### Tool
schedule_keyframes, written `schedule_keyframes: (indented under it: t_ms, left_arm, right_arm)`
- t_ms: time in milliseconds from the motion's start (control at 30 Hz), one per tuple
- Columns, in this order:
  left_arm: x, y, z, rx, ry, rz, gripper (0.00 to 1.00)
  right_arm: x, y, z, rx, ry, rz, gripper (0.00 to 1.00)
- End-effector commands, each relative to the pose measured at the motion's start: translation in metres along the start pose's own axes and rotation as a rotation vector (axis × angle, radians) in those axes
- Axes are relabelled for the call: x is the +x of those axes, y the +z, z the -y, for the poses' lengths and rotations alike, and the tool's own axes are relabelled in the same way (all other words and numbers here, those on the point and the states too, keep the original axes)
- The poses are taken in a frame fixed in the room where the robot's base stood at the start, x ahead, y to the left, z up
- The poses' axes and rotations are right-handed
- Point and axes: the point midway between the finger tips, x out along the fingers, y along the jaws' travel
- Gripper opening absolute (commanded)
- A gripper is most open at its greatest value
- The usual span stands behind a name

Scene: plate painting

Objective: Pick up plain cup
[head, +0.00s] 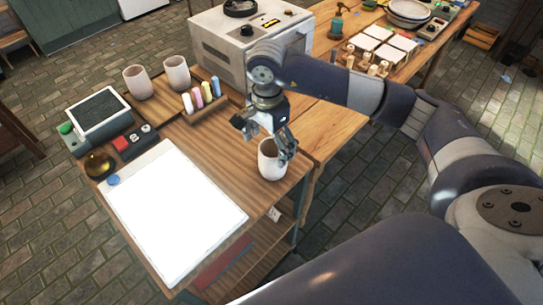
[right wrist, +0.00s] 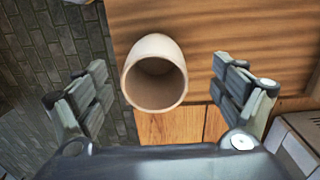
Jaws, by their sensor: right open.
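A plain pale cup (head: 269,164) stands upright near the right front corner of the wooden table, below my right gripper. My right gripper (head: 266,143) is open, with its fingers just above and beside the cup's rim. In the right wrist view the cup (right wrist: 156,74) shows its empty inside between the two spread fingers of the gripper (right wrist: 160,95), apart from both. Two more plain cups, one (head: 138,82) and another (head: 176,73), stand at the table's back left. My left gripper is not in view.
A white sheet or board (head: 172,210) lies on the table (head: 222,150) at the front. A rack of coloured sticks (head: 207,108) stands behind the cup. A large boxy oven-like unit (head: 232,50) stands at the back. A second table (head: 340,118) adjoins at the right.

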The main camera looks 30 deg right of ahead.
Motion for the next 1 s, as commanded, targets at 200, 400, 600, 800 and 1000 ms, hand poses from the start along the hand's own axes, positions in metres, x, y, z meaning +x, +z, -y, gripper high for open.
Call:
schedule_keyframes:
  t_ms: [200,400,600,800,1000]
  left_arm:
    - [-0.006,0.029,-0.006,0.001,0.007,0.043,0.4]
    - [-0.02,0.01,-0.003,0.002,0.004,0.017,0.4]
    - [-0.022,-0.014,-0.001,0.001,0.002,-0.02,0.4]
    - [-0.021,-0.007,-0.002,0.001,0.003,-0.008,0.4]
    - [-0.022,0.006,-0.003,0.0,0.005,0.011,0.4]
  right_arm:
    - [0.017,-0.001,-0.002,-0.001,0.002,0.001,0.88]
    - [0.043,-0.01,-0.01,0.0,0.005,0.002,0.88]
    - [0.065,-0.009,-0.008,-0.002,0.001,0.002,0.88]
    - [0.067,-0.01,-0.008,-0.002,-0.001,0.001,0.88]
    - [0.067,-0.01,-0.008,-0.002,-0.001,0.001,0.52]
